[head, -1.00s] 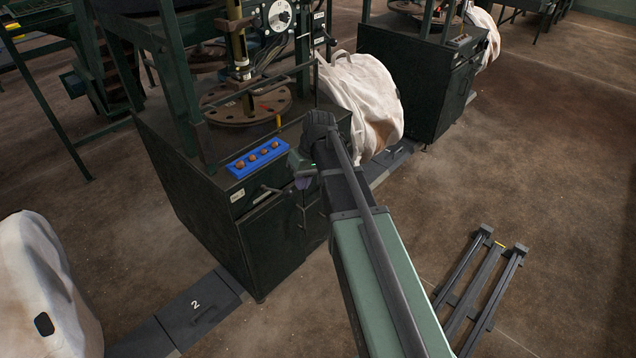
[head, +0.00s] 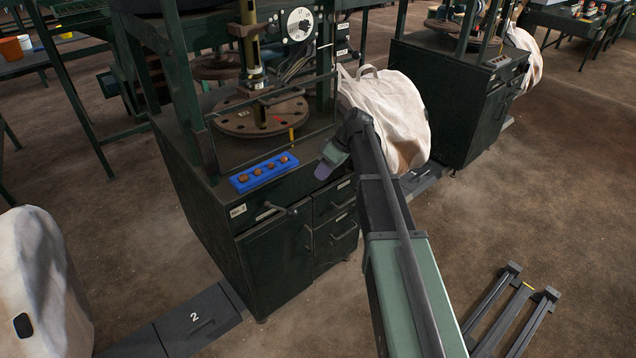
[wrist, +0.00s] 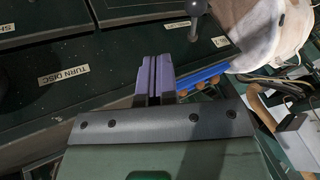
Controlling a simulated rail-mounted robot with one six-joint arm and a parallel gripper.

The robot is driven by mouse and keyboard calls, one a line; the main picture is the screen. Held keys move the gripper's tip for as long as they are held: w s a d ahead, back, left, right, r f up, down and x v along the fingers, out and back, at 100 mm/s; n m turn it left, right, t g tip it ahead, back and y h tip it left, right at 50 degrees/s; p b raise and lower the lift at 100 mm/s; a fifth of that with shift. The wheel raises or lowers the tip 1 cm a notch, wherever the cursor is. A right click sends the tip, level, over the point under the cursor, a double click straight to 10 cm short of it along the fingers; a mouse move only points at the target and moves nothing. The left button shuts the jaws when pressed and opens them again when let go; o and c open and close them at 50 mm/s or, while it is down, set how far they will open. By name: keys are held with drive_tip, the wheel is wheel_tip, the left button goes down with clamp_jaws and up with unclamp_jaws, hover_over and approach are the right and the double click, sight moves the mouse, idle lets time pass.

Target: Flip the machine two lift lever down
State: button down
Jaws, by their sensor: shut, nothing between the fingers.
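The dark green machine (head: 270,235) stands in the middle of the head view. A grey lever (head: 280,208) with a rounded end sticks out from its upper front, beside a small white label (head: 264,215). In the wrist view a grey lever with a round knob (wrist: 198,9) hangs near a label (wrist: 221,41), left of the white bag. My gripper (head: 325,168) is at the machine's front top edge, right of the blue tray. Its purple fingers (wrist: 153,78) are together and empty, apart from the knob.
The blue tray (head: 264,173) with several brown balls lies on the machine top. A white bulk bag (head: 390,110) hangs behind my arm. A TURN DISC label (wrist: 63,75) is on the panel. A floor block marked 2 (head: 200,317) lies front left.

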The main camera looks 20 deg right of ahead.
sight(281, 209)
drive_tip(key=s+a+f+b, duration=0.2)
drive_tip(key=a+f+b, duration=0.4)
drive_tip(key=a+f, duration=0.1)
drive_tip(key=shift+s, duration=0.25)
drive_tip(key=shift+s+f, duration=0.1)
